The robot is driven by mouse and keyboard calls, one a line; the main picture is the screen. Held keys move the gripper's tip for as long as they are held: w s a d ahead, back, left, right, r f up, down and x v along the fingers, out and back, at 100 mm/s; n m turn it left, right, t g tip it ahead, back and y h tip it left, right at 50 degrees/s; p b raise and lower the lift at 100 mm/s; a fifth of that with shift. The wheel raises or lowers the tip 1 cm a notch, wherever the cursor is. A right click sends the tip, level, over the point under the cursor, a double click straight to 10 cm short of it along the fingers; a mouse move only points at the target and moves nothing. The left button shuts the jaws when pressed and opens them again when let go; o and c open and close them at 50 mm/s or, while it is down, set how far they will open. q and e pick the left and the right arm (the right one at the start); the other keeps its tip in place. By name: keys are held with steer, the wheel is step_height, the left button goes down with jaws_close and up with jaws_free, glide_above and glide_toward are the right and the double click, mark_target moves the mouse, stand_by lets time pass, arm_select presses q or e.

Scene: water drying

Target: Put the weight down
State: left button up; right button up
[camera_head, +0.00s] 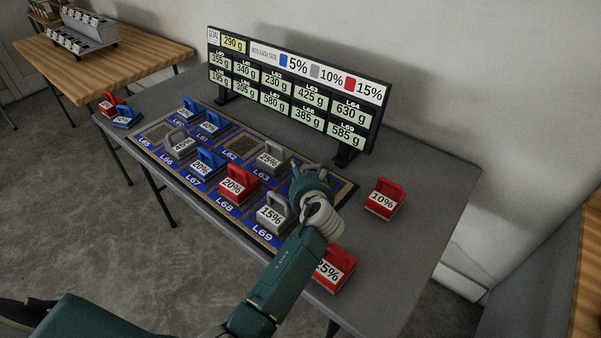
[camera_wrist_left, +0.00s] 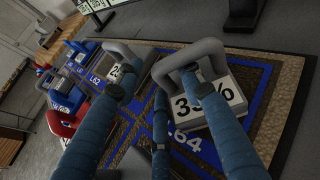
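My left gripper (camera_head: 303,178) is over the right end of the blue-and-brown mat (camera_head: 345,195), above the upper row. In the left wrist view its blue fingers (camera_wrist_left: 160,90) are spread apart. A grey weight with a label starting with 3 (camera_wrist_left: 222,98) is at the L64 square, just beyond the fingers; one finger crosses in front of it. Its handle is between or close to the fingertips; I cannot tell whether they touch. In the head view the gripper mostly hides this weight. A grey 25% weight (camera_head: 271,158) stands at L63. My right gripper is not in view.
The mat holds several other weights, including a red 20% one (camera_head: 237,184) and a grey 15% one (camera_head: 272,212). A red 10% weight (camera_head: 384,200) and another red weight (camera_head: 335,270) lie right of the mat. A display board (camera_head: 297,90) stands behind.

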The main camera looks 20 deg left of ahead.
arm_select(q)
steer(key=shift+r, duration=0.2)
steer(key=p+v, duration=1)
steer(key=v, duration=0.2)
steer(key=shift+d+f, duration=0.1)
